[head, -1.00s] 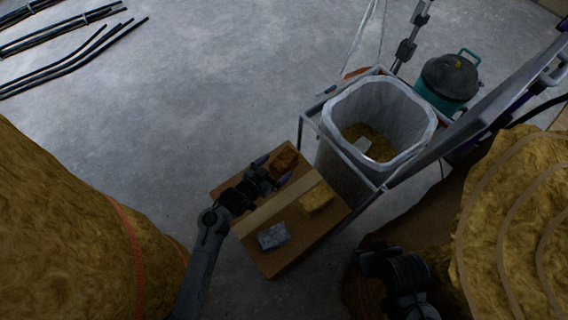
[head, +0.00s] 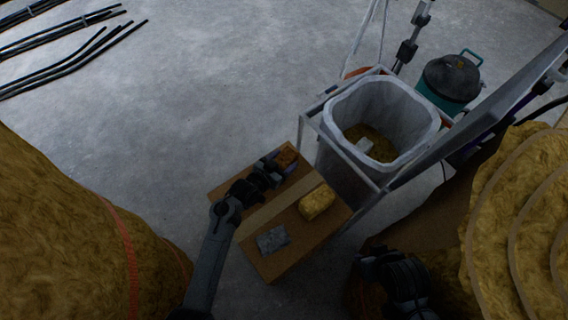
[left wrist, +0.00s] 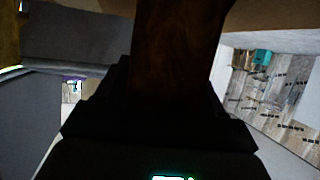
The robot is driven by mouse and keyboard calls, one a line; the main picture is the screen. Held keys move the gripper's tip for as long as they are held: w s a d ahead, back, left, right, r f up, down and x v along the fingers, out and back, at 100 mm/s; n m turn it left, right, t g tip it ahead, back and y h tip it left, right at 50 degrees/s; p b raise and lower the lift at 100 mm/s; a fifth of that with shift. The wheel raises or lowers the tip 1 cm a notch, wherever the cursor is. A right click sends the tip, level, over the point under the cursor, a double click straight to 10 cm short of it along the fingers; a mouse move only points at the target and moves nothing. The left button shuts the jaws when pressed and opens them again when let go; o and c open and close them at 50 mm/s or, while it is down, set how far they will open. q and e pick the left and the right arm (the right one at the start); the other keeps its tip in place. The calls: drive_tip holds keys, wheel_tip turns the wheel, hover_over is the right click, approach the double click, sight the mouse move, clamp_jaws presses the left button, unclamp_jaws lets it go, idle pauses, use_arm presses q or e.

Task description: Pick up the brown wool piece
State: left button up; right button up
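The brown wool piece (head: 288,157) lies at the far end of the cardboard box top (head: 290,236), partly hidden by my left gripper. My left gripper (head: 276,168) is at the wool piece, its fingers close around the near part. In the left wrist view the brown wool (left wrist: 178,45) fills the space in front of the gripper, dark and close. Whether the fingers press on it cannot be made out. My right gripper (head: 372,262) hangs low at the right, away from the box; its fingers are too dark to read.
A yellow wool piece (head: 317,202) and a grey piece (head: 272,239) lie on the same box. A lined waste bag in a metal frame (head: 340,112) stands just beyond it. A teal bucket (head: 450,80) stands farther right. Large wool rolls (head: 70,240) flank the left and right sides.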

use_arm(q)
drive_tip(key=shift+c, duration=1.4)
